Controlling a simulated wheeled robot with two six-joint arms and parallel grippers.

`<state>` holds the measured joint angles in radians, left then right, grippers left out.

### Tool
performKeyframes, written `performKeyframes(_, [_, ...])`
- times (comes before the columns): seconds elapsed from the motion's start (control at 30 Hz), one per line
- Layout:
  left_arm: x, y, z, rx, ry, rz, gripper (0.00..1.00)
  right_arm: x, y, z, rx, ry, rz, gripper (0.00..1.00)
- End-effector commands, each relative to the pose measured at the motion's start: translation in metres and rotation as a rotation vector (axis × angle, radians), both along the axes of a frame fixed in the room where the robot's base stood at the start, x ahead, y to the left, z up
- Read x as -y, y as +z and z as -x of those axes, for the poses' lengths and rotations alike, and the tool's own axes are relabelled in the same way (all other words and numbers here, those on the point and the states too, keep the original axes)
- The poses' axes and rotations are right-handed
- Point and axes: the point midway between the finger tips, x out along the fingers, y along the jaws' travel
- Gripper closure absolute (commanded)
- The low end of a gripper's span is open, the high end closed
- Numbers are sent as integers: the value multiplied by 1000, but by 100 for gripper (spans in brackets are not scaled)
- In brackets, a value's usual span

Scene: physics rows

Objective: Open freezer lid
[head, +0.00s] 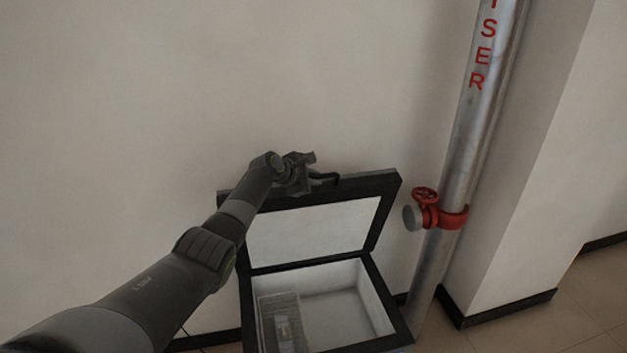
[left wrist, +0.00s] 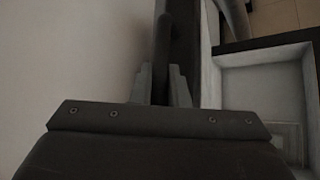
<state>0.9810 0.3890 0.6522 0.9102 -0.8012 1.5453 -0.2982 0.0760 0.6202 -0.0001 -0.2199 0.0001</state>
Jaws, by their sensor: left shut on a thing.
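The freezer lid (head: 385,190) stands raised in the head view, tilted up at the back of the freezer, with a black frame and a pale inner panel. The freezer (head: 385,301) below it shows its open, light interior. My left gripper (head: 325,179) is at the lid's top edge, shut on the dark lid handle (head: 336,180). In the left wrist view the handle (left wrist: 162,55) runs between the two fingers, and the open freezer interior (left wrist: 262,90) shows at the right. My right gripper is not in view.
A wall stands close behind the lid. A metal riser pipe (head: 480,110) with a red valve (head: 425,205) stands just right of the freezer. A grey basket-like item (head: 283,320) sits inside the freezer at the left. Tiled floor (head: 540,318) is clear at the lower right.

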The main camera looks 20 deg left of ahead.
Motion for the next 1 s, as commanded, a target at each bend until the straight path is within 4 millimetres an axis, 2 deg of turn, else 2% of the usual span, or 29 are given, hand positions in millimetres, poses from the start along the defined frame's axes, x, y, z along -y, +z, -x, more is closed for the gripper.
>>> performKeyframes(0.17, [-1,0,0,1,2,-2,100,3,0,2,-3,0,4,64])
performKeyframes(0.2, [-1,0,0,1,2,-2,83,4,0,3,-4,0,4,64])
performKeyframes(0.37, [-1,0,0,1,1,-1,64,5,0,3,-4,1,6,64])
performKeyframes(0.77, [-2,2,3,0,1,-1,64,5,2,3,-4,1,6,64])
performKeyframes(1.0, [-9,12,17,2,1,-2,64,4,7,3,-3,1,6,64])
